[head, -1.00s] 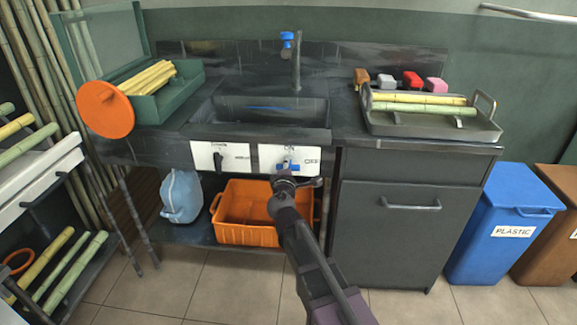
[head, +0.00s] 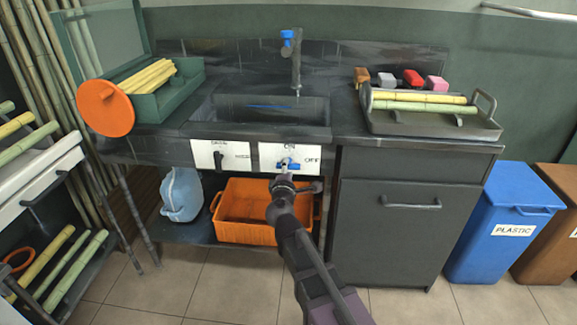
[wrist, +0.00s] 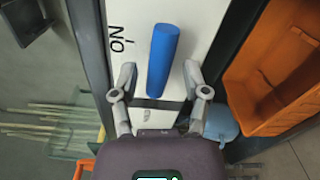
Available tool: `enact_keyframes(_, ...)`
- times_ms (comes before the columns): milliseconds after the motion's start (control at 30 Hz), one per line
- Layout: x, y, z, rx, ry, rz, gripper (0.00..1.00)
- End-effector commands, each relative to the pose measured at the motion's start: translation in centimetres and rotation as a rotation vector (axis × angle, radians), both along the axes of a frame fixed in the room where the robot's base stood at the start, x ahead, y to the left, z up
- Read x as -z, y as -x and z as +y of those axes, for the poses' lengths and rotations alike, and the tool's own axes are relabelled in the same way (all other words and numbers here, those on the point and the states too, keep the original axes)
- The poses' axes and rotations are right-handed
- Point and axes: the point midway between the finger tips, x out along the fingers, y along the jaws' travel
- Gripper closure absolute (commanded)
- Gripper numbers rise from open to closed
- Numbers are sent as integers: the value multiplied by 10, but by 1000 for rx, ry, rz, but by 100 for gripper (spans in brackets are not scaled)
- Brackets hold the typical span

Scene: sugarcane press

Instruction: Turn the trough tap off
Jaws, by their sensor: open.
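The trough tap's blue handle (head: 291,166) sits on the white panel (head: 268,152) marked ON at the top and OFF at the right, below the sink trough (head: 258,112). It lies roughly level across the panel, partly hidden by my gripper (head: 286,172). In the wrist view the handle (wrist: 163,55) is a blue cylinder, with the ON lettering beside it. My gripper (wrist: 160,82) is open, with one finger on each side of the handle's near part. Gaps show between the fingers and the handle.
A second white panel (head: 206,154) with a black switch is to the left. An orange crate (head: 243,210) and a blue-grey jug (head: 182,194) stand on the shelf below. A dark cabinet (head: 400,235) is close on the right. Another blue-handled tap (head: 288,37) rises behind the trough.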

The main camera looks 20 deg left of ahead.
Motion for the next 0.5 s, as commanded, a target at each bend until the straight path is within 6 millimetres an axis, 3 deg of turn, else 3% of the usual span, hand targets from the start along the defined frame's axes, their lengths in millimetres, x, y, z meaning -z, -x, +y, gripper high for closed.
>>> enact_keyframes(300, 0, 54, -14, -1, 1, 0, 41)
enact_keyframes(500, 0, 77, -19, -1, 1, 0, 41)
